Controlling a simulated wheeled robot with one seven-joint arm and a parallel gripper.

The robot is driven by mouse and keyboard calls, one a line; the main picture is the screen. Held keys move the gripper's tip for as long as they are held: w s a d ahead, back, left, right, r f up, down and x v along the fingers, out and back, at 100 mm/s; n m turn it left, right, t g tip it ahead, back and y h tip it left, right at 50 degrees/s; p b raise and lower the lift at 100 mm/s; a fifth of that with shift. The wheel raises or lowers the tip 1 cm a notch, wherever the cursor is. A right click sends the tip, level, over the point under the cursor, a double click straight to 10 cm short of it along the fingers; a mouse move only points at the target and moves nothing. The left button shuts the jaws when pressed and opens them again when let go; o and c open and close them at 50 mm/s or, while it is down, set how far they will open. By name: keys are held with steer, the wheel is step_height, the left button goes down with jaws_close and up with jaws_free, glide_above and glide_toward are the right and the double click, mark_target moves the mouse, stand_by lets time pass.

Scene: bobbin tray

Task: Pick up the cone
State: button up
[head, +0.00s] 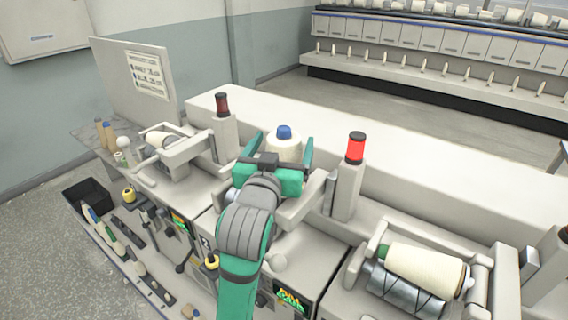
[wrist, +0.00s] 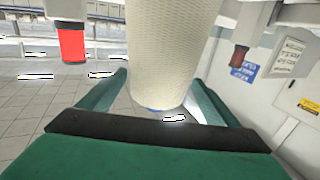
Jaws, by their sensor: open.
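A cream yarn cone (head: 284,150) with a blue tip stands between the fingers of my gripper (head: 281,147) in the head view. Its lower part is hidden behind my gripper. In the wrist view the cone (wrist: 170,45) fills the upper middle, with a bit of blue at its lower end. The green fingers of my gripper (wrist: 160,90) are spread, one on each side of the cone. I cannot tell whether either finger touches it.
A red lamp post (head: 347,185) stands close to the right of my gripper, and a dark red lamp (head: 222,105) to the left. Another cream cone (head: 425,268) lies on a grey drum at lower right. A white machine ledge (head: 430,165) runs behind.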

steer(key=x, duration=0.4)
steer(key=shift+w+d+f, duration=0.1)
steer(key=shift+d, duration=0.05)
steer(key=c, duration=1.8)
steer(key=shift+r, duration=5.6)
